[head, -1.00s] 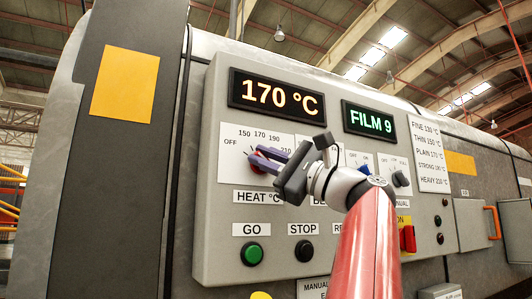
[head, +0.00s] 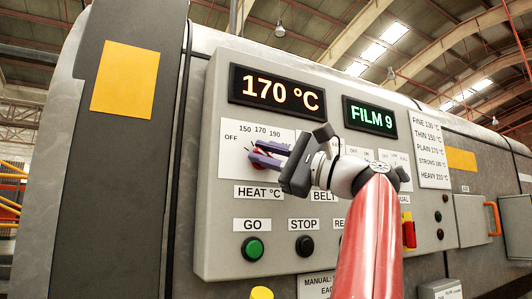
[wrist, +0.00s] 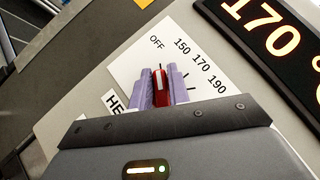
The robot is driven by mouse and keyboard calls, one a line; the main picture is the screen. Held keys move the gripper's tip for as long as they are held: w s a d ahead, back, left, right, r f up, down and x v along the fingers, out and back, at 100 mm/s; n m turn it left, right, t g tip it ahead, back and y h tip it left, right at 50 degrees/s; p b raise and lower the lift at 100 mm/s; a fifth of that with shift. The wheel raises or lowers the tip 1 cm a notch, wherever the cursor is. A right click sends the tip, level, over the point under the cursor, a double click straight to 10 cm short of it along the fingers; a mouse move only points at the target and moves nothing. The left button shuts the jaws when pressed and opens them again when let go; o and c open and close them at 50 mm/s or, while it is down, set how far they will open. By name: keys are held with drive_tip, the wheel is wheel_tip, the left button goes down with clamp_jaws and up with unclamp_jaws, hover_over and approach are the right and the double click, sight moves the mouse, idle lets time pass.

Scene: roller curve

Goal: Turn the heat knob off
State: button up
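The heat knob (wrist: 160,86) is red with a white mark, and sits below the OFF, 150, 170 and 190 markings on a white dial plate (head: 229,163). Its mark points up toward the OFF end of the scale in the wrist view. In the head view my fingers cover most of the knob. The purple fingers of my gripper (wrist: 163,88) lie on either side of the knob, close against it; the gripper also shows in the head view (head: 262,154). The orange temperature display (head: 277,92) reads 170 °C.
A green GO button (head: 252,248) and a black STOP button (head: 304,245) are below the dial. My arm hides part of the belt and other controls. The panel's left side is clear.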

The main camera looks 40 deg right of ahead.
drive_tip(key=o, duration=0.3)
drive_tip(key=shift+w+d+f, duration=0.25)
drive_tip(key=shift+w+d, duration=0.1)
drive_tip(key=shift+d, duration=0.05)
drive_tip(key=shift+a, duration=0.1)
drive_tip(key=shift+s+a+r, duration=0.1)
drive_tip(key=v, duration=0.7)
drive_tip(key=shift+s, duration=0.35)
